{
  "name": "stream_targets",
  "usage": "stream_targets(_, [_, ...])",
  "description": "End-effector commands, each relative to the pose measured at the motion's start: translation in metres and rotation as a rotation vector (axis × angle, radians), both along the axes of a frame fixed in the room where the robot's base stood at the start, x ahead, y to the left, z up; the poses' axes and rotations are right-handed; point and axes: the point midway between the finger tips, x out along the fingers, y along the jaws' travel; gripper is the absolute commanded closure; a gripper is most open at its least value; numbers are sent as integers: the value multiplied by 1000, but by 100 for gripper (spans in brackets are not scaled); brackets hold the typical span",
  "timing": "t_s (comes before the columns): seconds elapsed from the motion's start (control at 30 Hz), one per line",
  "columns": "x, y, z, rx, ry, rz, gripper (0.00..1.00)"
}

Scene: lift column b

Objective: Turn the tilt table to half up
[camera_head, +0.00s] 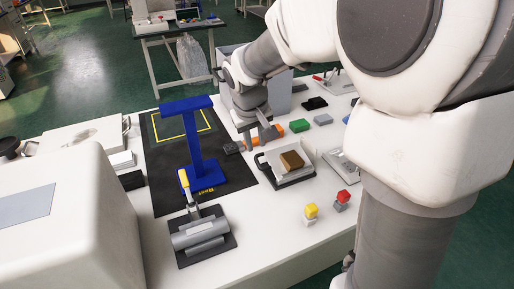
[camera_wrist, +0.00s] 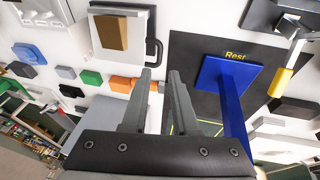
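What looks like the tilt table is a pale plate on a dark base (camera_head: 292,181), with a brown block (camera_head: 291,159) on it and a black loop handle on its left side. In the wrist view the plate (camera_wrist: 107,40), block (camera_wrist: 112,32) and handle (camera_wrist: 154,50) show at the top. The plate looks low, near its base; its exact angle I cannot tell. My gripper (camera_wrist: 161,78) is open and empty, its fingertips apart from and just short of the handle. In the head view my gripper is partly hidden by my wrist, behind and left of the plate.
A tall blue stand (camera_head: 195,150) rises from a black mat marked "Rest" left of the gripper. A grey cylinder (camera_head: 200,235) with a yellow-tipped lever stands in front. Green (camera_head: 299,125) and grey (camera_head: 323,120) blocks lie behind; yellow (camera_head: 311,209) and red (camera_head: 343,195) knobs stand front right.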

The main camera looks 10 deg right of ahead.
Motion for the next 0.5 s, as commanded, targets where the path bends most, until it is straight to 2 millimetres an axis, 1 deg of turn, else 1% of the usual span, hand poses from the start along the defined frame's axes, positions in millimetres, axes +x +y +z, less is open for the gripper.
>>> stream_targets(0.03, [-3, 2, 16, 1, -5, 1, 73])
stream_targets(0.2, [-14, 7, 48, 2, -4, 1, 73])
stream_targets(0.33, [-18, 10, 63, 0, -3, 2, 73])
stream_targets(0.5, [-22, 11, 69, 1, -1, 1, 73])
